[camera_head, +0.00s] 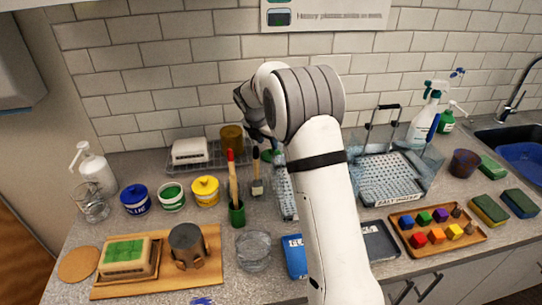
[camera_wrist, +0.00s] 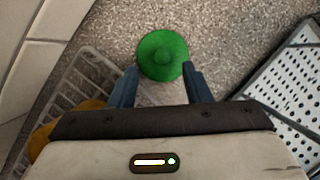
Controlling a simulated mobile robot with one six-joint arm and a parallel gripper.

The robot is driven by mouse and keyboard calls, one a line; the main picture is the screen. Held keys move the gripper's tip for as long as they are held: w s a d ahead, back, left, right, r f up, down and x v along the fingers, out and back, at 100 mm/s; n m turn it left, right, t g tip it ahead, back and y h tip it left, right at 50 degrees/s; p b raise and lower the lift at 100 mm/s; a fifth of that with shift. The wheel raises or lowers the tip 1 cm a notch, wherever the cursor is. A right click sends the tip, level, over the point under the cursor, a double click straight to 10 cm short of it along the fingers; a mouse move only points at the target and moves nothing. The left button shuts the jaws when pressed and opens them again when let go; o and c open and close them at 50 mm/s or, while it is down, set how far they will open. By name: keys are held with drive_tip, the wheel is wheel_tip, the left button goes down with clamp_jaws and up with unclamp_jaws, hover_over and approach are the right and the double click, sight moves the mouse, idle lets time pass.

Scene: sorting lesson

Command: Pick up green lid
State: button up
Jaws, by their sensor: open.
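The green lid (camera_wrist: 163,52) is round with a small knob in its middle. In the wrist view it lies on the speckled counter, just beyond and between the fingertips of my gripper (camera_wrist: 160,72). The gripper is open, with one blue-grey finger on each side of the lid's near edge and nothing held. In the head view a bit of the green lid (camera_head: 268,155) shows below my gripper (camera_head: 262,138); my arm hides part of that area.
A wire rack (camera_wrist: 78,82) stands close left of the fingers, with a yellow-brown jar (camera_wrist: 62,128) near it. A perforated metal tray (camera_wrist: 292,95) is at the right. Bare counter lies around the lid.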

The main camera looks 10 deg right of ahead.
drive_tip(key=x, duration=0.4)
drive_tip(key=shift+d+f+p, duration=0.15)
drive_tip(key=shift+p, duration=0.2)
drive_tip(key=shift+s, duration=0.1)
drive_tip(key=shift+c, duration=0.5)
clamp_jaws()
